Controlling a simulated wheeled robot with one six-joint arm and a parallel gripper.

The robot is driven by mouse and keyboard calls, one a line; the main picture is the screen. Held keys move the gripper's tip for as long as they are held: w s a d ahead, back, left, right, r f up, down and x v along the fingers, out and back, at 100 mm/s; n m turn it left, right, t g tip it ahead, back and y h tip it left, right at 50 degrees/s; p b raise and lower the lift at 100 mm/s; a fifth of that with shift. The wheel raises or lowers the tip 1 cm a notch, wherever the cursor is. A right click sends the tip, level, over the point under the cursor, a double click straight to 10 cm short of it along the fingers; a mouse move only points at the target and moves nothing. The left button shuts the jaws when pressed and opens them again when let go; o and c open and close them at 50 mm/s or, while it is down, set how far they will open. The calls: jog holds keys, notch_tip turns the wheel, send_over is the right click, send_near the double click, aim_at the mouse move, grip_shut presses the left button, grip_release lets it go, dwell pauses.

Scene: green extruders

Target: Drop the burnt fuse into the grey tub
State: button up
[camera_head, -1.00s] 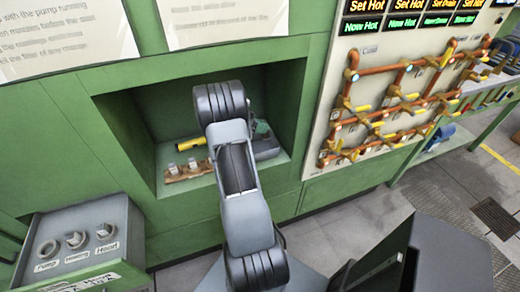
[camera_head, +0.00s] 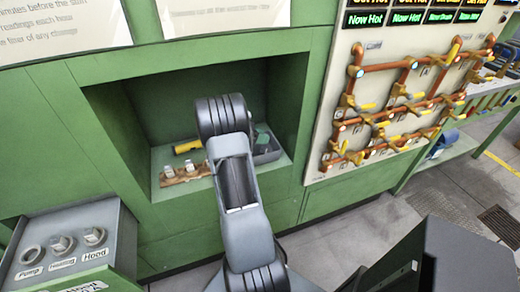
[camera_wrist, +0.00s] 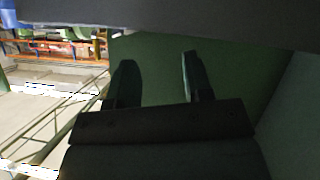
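A grey tub (camera_head: 270,156) stands at the right of a green wall recess, partly hidden behind my arm. A dark green piece (camera_head: 262,136) shows at the tub; I cannot tell what it is. A brown holder (camera_head: 198,173) with two pale, fuse-like pieces (camera_head: 167,171) sits at the left of the recess. I cannot tell which, if either, is the burnt fuse. In the wrist view my gripper (camera_wrist: 158,78) has its two dark fingers apart, with only green surface visible between them. In the head view its fingers are hidden behind my arm.
A yellow cylinder (camera_head: 188,146) lies behind the holder. The green recess (camera_head: 130,130) has walls on both sides and above. A knob box (camera_head: 70,245) stands at the lower left, and a panel of orange pipes (camera_head: 400,110) at the right.

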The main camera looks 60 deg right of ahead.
jog(key=shift+o, duration=0.8)
jog(key=v, duration=1.3)
jog(key=shift+w+a, duration=0.25)
jog(key=shift+a, duration=0.05)
jog(key=shift+r, duration=0.1)
